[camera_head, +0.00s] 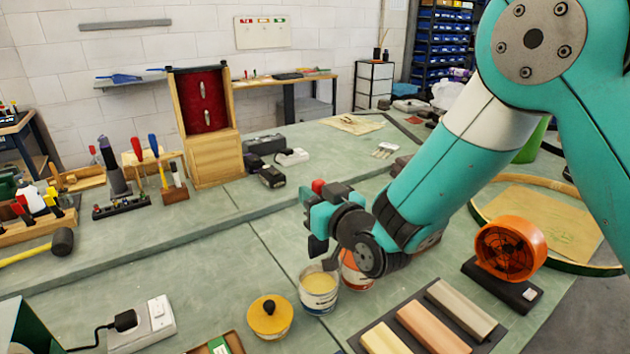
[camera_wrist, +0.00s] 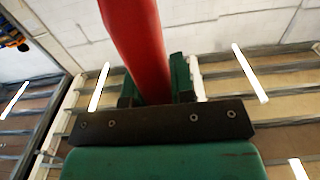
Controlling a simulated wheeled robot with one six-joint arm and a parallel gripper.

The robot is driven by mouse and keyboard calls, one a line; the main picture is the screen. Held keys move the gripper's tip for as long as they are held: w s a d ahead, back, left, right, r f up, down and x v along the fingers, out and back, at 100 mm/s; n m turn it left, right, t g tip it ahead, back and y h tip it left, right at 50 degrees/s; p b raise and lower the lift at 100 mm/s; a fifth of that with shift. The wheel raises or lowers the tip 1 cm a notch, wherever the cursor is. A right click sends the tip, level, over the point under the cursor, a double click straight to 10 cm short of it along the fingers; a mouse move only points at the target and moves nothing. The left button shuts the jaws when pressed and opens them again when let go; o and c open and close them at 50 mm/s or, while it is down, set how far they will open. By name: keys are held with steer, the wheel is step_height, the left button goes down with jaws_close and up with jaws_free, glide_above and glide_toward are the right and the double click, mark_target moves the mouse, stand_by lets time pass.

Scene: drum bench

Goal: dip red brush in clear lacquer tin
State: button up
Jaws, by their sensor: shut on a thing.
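The red brush (camera_wrist: 135,40) shows in the wrist view as a thick red handle, held between the two green fingers of my gripper (camera_wrist: 157,82). In the head view my gripper (camera_head: 320,212) is just above and behind an open tin (camera_head: 319,302) with pale yellow contents and a white label. A small red end of the brush (camera_head: 318,186) shows above the gripper. A dark part hangs below the gripper near the tin's far rim; I cannot tell whether the bristles touch the contents. I cannot read which tin is the clear lacquer.
An orange tin (camera_head: 354,272) stands just behind, partly hidden by my wrist. A yellow-topped tin (camera_head: 270,323) with a black knob stands front left. Wood samples (camera_head: 425,328) and an orange fan (camera_head: 510,249) are at the right. A power strip (camera_head: 146,327) lies front left.

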mark_target(321, 249)
step_height(321, 249, down, 12)
steer(key=b, duration=1.1)
steer(key=shift+r, duration=0.25)
stand_by(1.0)
step_height(321, 249, up, 7)
steer(key=p, duration=0.5)
steer(key=shift+r+p, duration=0.2)
steer(key=shift+p, duration=0.2)
stand_by(0.6)
